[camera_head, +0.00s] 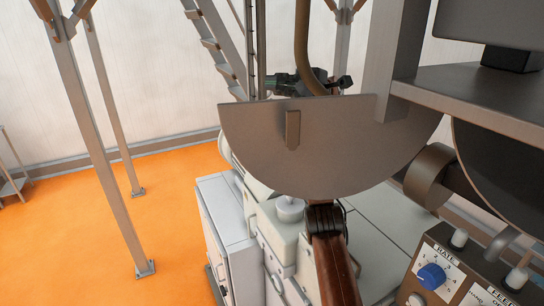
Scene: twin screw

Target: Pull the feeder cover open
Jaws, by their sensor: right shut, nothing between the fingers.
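The feeder cover, which I take to be the grey half-round plate (345,150), hangs at the centre with its straight edge on top. A short upright bar handle (292,130) stands on its face, left of the middle. My right arm rises from the bottom and passes behind the plate. What looks like my right gripper (274,84) shows dark above the plate's top edge, pointing left. It is shut and empty, apart from the handle and above it. The plate hides part of the arm, and the gripper's lower side is hard to make out. My left gripper is not in view.
A grey post and shelf (470,95) stand close at the right. A control panel with a blue RATE knob (432,276) is at the lower right. White machine housing (225,220) lies below the plate. Metal legs (95,130) stand on the open orange floor at left.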

